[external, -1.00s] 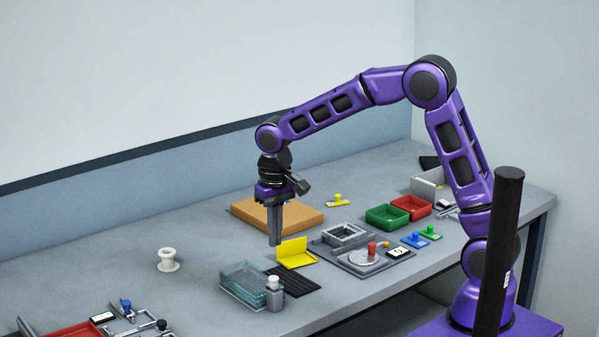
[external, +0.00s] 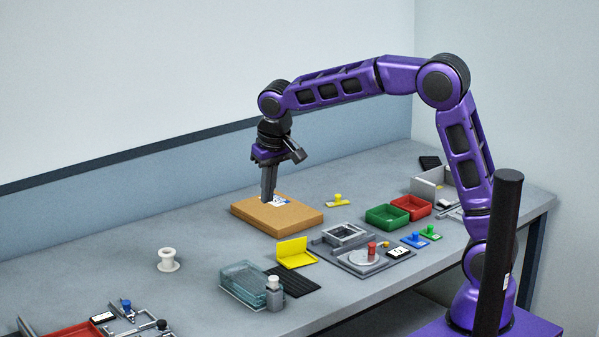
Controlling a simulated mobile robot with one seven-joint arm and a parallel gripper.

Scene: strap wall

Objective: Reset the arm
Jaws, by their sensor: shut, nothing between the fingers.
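My gripper (external: 268,199) points down over the far left part of the tan board (external: 290,222). Its fingers are together with nothing between them. In this view the fingertips overlap the board near a small white and blue label (external: 278,201) on its top; I cannot tell whether they touch it. My purple arm reaches from the right side across the bench, with the elbow high and the wrist bent downward.
On the grey bench (external: 190,240) stand a yellow angled piece (external: 293,253), a clear box (external: 243,284), a grey fixture (external: 365,262), a green bin (external: 387,216), a red bin (external: 411,207) and a white spool (external: 168,260). The bench left of the board is clear.

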